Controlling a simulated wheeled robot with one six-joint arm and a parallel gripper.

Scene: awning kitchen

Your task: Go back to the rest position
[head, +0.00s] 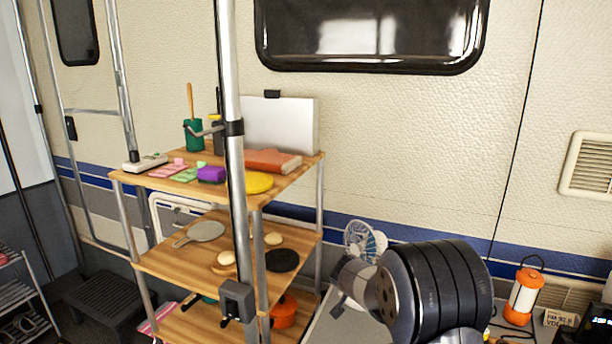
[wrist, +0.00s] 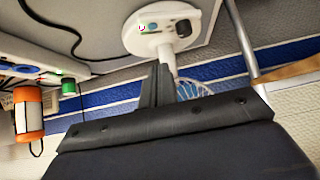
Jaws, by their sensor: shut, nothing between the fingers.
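My gripper (wrist: 155,80) shows in the wrist view as a dark narrow pair of fingers rising from the wide dark palm. The fingers look shut with nothing held between them. They overlap the stem area of a white desk fan (wrist: 150,38), which appears upside down in this view; I cannot tell how far apart they are. In the head view my black arm fills the lower right, and the gripper itself is hidden. The fan (head: 362,243) stands just behind my arm there, partly covered by it.
A wooden shelf unit (head: 150,262) with several items stands left of my arm. An orange lantern (head: 522,295) stands to the right; it also shows in the wrist view (wrist: 28,113). A grey counter (head: 322,325) lies beneath the fan. The trailer wall is behind.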

